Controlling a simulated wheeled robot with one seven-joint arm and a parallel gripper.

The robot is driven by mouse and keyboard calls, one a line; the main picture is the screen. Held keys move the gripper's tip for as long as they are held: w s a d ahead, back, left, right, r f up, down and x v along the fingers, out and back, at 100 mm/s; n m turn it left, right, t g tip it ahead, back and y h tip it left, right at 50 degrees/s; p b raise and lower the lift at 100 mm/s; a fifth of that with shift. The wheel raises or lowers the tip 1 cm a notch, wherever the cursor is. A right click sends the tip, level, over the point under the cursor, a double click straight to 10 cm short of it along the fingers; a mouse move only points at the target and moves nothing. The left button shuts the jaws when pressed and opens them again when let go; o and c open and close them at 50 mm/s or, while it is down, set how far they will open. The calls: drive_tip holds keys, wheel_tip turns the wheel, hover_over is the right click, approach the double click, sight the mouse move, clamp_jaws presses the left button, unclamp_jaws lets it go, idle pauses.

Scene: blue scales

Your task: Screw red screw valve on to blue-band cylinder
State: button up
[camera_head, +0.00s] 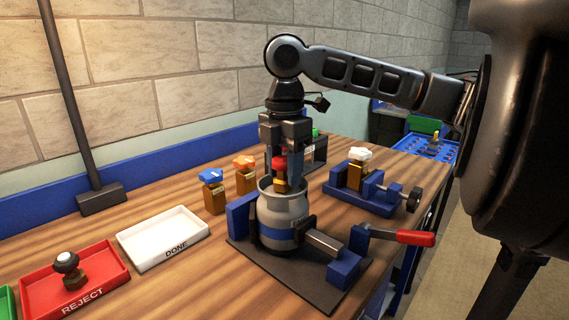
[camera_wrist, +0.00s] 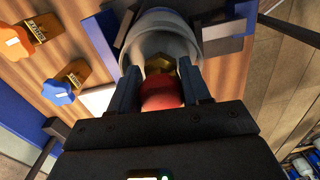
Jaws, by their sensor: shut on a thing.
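The red screw valve (camera_head: 279,164) has a red knob and a brass body. My gripper (camera_head: 283,172) points down and is shut on it, and the valve also shows between the fingers in the wrist view (camera_wrist: 161,92). The blue-band cylinder (camera_head: 284,221) is grey with a blue band and stands upright in a clamp (camera_head: 345,266) with blue jaws and a red handle. The valve's brass lower end is at the cylinder's open collar (camera_wrist: 160,31). The collar hides part of it, so I cannot tell whether the threads meet.
A blue-topped valve (camera_head: 212,190) and an orange-topped valve (camera_head: 245,174) stand left of the cylinder. A white-topped valve (camera_head: 359,167) sits in a blue vise (camera_head: 376,196) at right. A white DONE tray (camera_head: 163,238) and a red REJECT tray (camera_head: 112,262) lie at left.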

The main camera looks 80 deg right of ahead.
drive_tip(key=m+p, duration=0.1)
drive_tip(key=m, duration=0.3)
drive_tip(key=shift+r+p, duration=0.15)
drive_tip(key=shift+p, duration=0.25)
drive_tip(key=m+p, duration=0.2)
drive_tip(key=m, duration=0.2)
drive_tip(key=shift+w+m, duration=0.1)
drive_tip(key=shift+m, duration=0.2)
drive_tip(key=shift+c, duration=0.2)
drive_tip(key=m+p, duration=0.3)
drive_tip(key=m, duration=0.1)
drive_tip(key=shift+d+m, duration=0.1)
drive_tip(key=shift+m, duration=0.3)
drive_tip(key=shift+d+m+p, duration=0.1)
drive_tip(key=shift+m+p, duration=1.3)
drive_tip(key=shift+m, duration=0.8)
drive_tip(key=shift+s, duration=0.2)
drive_tip(key=o, duration=1.2)
drive_tip(key=shift+f, duration=0.2)
